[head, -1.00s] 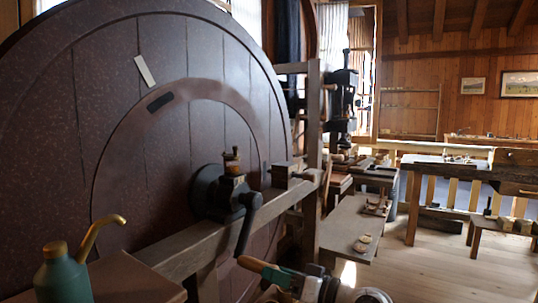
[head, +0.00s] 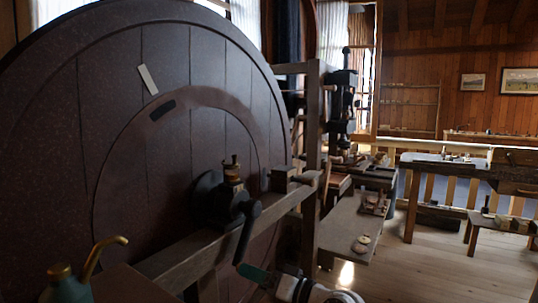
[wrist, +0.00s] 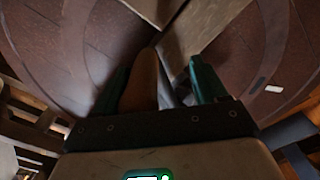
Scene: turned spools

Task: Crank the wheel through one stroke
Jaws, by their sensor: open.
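The big dark red wheel (head: 130,140) fills the left of the head view. A pale tag and a dark mark are on its face. Its dark hub (head: 212,198) carries a crank arm (head: 246,232) that hangs downward. My gripper (head: 252,270) is at the lower end of the crank arm, with one teal finger showing. In the wrist view a rounded brown handle (wrist: 142,82) lies between the two teal fingers of my gripper (wrist: 162,82), nearer the left one. The fingers are open. Whether either finger touches the handle cannot be told.
A wooden frame rail (head: 270,215) crosses before the wheel to an upright post (head: 313,150). A teal oil can (head: 68,285) with a brass spout stands at the lower left. A low bench (head: 350,235) and workbenches are at right. Open floor (head: 410,275) lies between.

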